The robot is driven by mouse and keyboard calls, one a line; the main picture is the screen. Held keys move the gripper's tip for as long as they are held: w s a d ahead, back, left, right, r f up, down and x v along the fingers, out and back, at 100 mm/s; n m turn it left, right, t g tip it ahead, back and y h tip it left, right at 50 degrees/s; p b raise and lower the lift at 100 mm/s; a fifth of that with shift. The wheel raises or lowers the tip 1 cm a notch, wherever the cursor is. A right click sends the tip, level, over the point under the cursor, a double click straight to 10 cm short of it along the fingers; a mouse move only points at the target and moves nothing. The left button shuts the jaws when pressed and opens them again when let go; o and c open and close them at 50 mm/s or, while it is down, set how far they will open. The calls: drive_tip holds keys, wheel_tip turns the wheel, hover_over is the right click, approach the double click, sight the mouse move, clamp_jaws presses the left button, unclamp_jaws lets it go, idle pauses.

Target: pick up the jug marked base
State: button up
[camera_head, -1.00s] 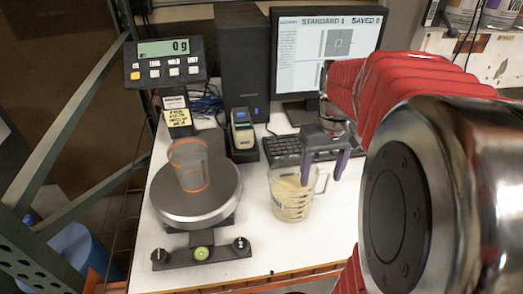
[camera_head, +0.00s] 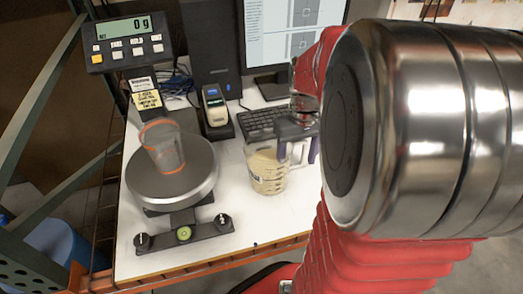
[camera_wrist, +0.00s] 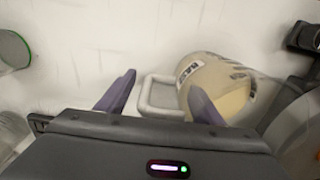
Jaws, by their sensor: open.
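The jug marked base (camera_head: 266,172) is a clear jug with cream-coloured contents, upright on the white table. In the wrist view the jug (camera_wrist: 222,88) shows its dark-lettered label, and its handle (camera_wrist: 158,94) points left. My gripper (camera_head: 297,152) is open and empty at the handle side of the jug. In the wrist view the handle appears between the two purple fingers of my gripper (camera_wrist: 163,86), and the right finger overlaps the jug's body. I cannot tell how far the fingertips are above or around the handle.
A round scale (camera_head: 150,190) carries a clear cup (camera_head: 163,150) with orange rings to the left. Its display (camera_head: 128,40) reads 0 g. A handheld device (camera_head: 214,106), a keyboard (camera_head: 258,122) and a monitor (camera_head: 292,35) stand behind. The white table in front of the jug is clear.

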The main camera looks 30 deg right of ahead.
drive_tip(key=shift+c, duration=0.4)
clamp_jaws()
idle(0.7)
